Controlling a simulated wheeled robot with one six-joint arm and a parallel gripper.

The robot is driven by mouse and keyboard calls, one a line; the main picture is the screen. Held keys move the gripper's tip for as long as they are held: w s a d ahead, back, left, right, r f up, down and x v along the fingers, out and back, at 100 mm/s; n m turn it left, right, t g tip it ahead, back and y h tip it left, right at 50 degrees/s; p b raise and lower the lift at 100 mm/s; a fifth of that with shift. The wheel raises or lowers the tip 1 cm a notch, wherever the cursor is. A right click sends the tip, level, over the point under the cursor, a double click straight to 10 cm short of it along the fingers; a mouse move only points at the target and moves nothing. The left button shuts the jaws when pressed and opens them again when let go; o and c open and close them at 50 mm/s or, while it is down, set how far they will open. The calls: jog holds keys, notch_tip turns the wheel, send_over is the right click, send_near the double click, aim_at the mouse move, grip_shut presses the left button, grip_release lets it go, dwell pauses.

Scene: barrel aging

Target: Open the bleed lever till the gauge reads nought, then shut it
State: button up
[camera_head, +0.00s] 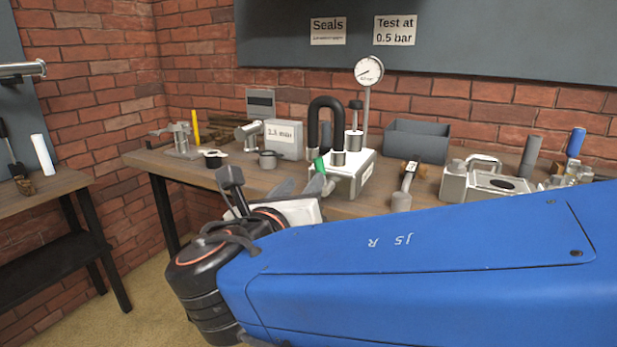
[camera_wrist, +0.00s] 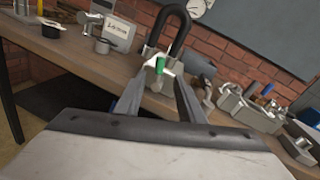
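The test rig is a pale block (camera_head: 352,178) on the workbench, with a black U-shaped hose (camera_head: 326,112) rising from it. The round white gauge (camera_head: 369,70) stands on a post at its back; its dark needle seems to point lower left, but the figures are too small to read. The green-handled bleed lever (camera_head: 319,164) is at the block's near left side. It also shows in the wrist view (camera_wrist: 160,66). My gripper (camera_wrist: 163,76) is open, its two grey fingers reaching toward the lever, with the green handle between or just beyond the tips. Contact cannot be told.
A labelled box (camera_head: 284,139), a metal cup (camera_head: 267,160) and a clamp stand left of the rig. A grey open bin (camera_head: 416,141) and several metal fittings stand to the right. A brick wall is behind. My blue arm covers the bench's front right.

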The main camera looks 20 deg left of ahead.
jog(key=shift+s+d+r, duration=0.1)
jog(key=shift+s+d, duration=0.05)
jog(key=shift+s, duration=1)
jog(key=shift+s+d, duration=0.1)
jog(key=shift+s, duration=1)
jog(key=shift+c, duration=0.4)
